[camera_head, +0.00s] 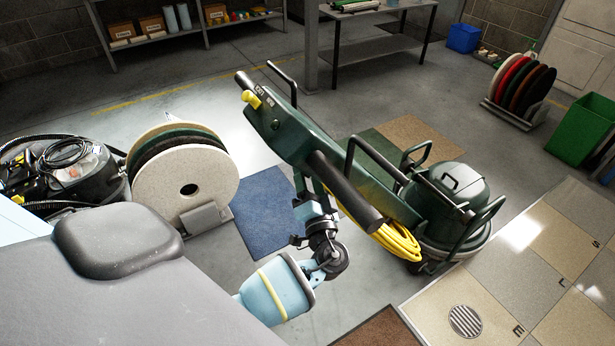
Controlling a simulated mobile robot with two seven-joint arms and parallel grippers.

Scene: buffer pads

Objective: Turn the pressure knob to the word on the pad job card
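The dark green floor buffer (450,190) stands right of centre, its long handle housing (300,135) slanting up to the left. A yellow knob-like part (251,100) sticks out at the upper left end of the housing; which way it points is too small to tell. Small pale marks sit beside it, too small to read surely. I cannot make out the pad job card. My light-blue arm, which I take as the left, reaches from the lower left to below the housing. Its wrist shows; the fingertips are not clear there. My other gripper is not in view.
Round pads stand in a rack (205,218) at left and another rack (510,117) at upper right. A blue mat (262,212) lies beside the buffer. A yellow cord (398,243) hangs under it. A green bin (583,125) stands at right. Open floor lies behind.

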